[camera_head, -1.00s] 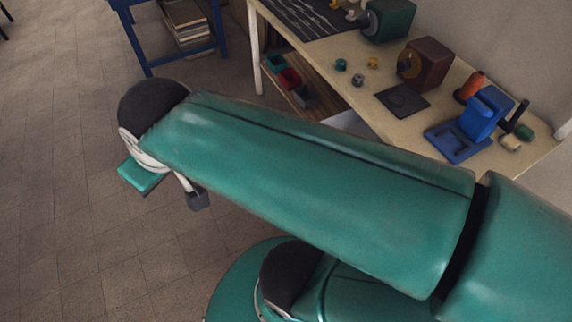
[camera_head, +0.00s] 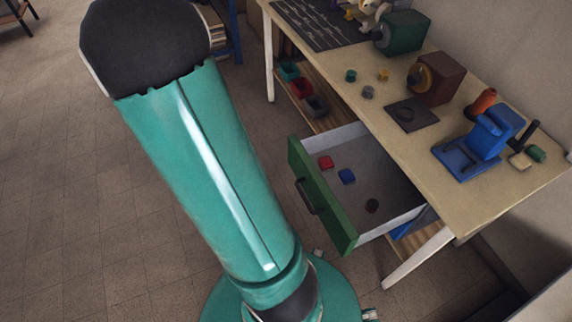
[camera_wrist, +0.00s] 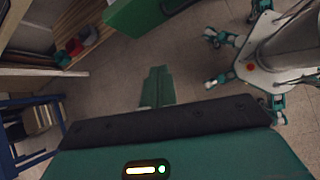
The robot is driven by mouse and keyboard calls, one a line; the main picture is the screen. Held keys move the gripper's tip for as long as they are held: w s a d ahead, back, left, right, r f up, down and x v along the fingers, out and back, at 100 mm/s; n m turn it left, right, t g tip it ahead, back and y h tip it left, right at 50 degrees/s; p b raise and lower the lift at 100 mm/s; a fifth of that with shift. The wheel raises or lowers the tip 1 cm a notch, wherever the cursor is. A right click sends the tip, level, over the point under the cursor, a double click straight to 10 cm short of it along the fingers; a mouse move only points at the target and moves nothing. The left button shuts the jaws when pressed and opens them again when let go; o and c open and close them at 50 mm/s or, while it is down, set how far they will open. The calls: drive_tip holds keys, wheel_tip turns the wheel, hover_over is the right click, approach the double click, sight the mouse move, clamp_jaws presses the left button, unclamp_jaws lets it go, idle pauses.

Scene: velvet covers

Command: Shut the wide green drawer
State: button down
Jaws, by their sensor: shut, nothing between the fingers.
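The wide green drawer (camera_head: 322,202) stands pulled out from under the workbench, with a dark handle on its front. Inside lie a red block (camera_head: 326,162), a blue block (camera_head: 347,176) and a dark round piece (camera_head: 372,206). In the wrist view a green part of the drawer (camera_wrist: 143,14) shows at the top edge. My gripper (camera_wrist: 158,72) is shut and empty, over the floor in that view, below and apart from the drawer. In the head view my gripper is not visible; my raised green arm fills the left middle.
The workbench (camera_head: 425,150) carries a blue stand (camera_head: 478,140), a brown box (camera_head: 435,78), a green box (camera_head: 401,32) and a dark pad (camera_head: 412,114). A lower shelf (camera_head: 325,118) holds small bins. A blue frame (camera_wrist: 28,135) stands left in the wrist view. Open floor lies left of the bench.

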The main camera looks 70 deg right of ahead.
sight(304, 174)
drive_tip(key=s+d+f+n, duration=0.1)
drive_tip(key=s+d+f, duration=0.3)
drive_tip(key=s+d+f+n+g, duration=0.1)
drive_tip(key=s+d+f, duration=0.2)
drive_tip(key=d+f, duration=0.1)
drive_tip(key=s+d+f+n, duration=0.1)
drive_tip(key=s+d+f, duration=0.3)
drive_tip(key=f, duration=0.2)
drive_tip(key=shift+s+d+f+g+h, duration=0.2)
drive_tip(key=shift+s+g+h, duration=0.1)
drive_tip(key=shift+g, duration=0.1)
drive_tip(key=shift+s+d, duration=0.4)
drive_tip(key=shift+d, duration=0.05)
drive_tip(key=s+d, duration=1.8)
drive_tip(key=d, duration=0.2)
drive_tip(key=shift+d, duration=0.25)
